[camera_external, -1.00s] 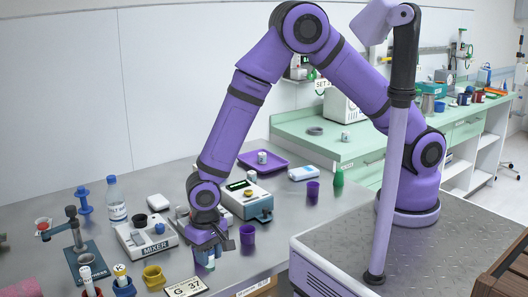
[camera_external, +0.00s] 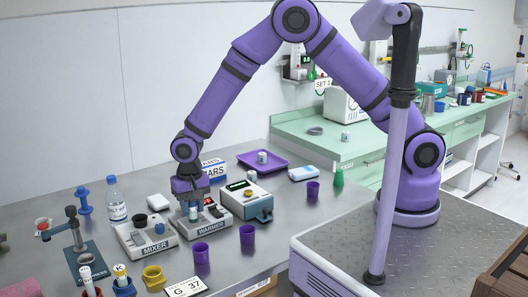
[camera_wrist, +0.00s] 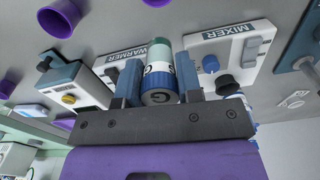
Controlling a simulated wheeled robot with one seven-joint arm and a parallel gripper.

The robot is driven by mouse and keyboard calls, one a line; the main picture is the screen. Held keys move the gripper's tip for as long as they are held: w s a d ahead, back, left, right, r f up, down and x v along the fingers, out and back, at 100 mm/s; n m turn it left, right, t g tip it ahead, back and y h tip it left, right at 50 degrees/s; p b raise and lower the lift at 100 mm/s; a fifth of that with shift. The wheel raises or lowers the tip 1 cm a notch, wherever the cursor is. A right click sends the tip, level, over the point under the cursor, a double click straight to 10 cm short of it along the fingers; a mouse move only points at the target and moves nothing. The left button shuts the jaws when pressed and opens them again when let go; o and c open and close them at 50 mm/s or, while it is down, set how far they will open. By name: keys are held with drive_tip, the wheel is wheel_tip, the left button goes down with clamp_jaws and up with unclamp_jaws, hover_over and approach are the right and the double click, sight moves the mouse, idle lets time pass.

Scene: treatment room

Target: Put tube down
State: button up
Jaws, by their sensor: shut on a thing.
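My gripper (camera_external: 192,208) points down at the warmer in the external view and is shut on a tube (camera_external: 193,213). In the wrist view the tube (camera_wrist: 160,72) has a blue cap, a white lettered band and a green body, and sits between the two fingers (camera_wrist: 158,88). The warmer (camera_external: 211,229) is a white unit with a dark labelled front; it also shows in the wrist view (camera_wrist: 107,70). The tube's lower end is at the left part of the warmer; I cannot tell whether it touches or is inside.
The mixer (camera_external: 155,248) stands close on the left. Two purple cups (camera_external: 202,253) (camera_external: 247,236) stand in front. A grey-blue device (camera_external: 246,200) is behind right, with a purple tray (camera_external: 263,162) farther back.

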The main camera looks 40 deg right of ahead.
drive_tip(key=w+d+m, duration=0.3)
drive_tip(key=w+d, duration=0.7)
drive_tip(key=w, duration=0.2)
drive_tip(key=w+d+m, duration=0.3)
drive_tip(key=w+d, duration=0.6)
drive_tip(key=w, duration=0.3)
wheel_tip(320, 180, down, 5)
drive_tip(key=w+a, duration=0.1)
drive_tip(key=w, duration=0.4)
drive_tip(key=w+a+f, duration=0.1)
drive_tip(key=w+a, duration=0.1)
drive_tip(key=w, duration=0.3)
drive_tip(key=w+a, duration=0.1)
drive_tip(key=w, duration=0.4)
drive_tip(key=shift+w+a+f, duration=0.15)
drive_tip(key=shift+w+f, duration=0.15)
drive_tip(key=shift+f, duration=0.1)
drive_tip(key=shift+f, duration=1.75)
drive_tip(key=shift+f, duration=0.15)
drive_tip(key=o, duration=0.9)
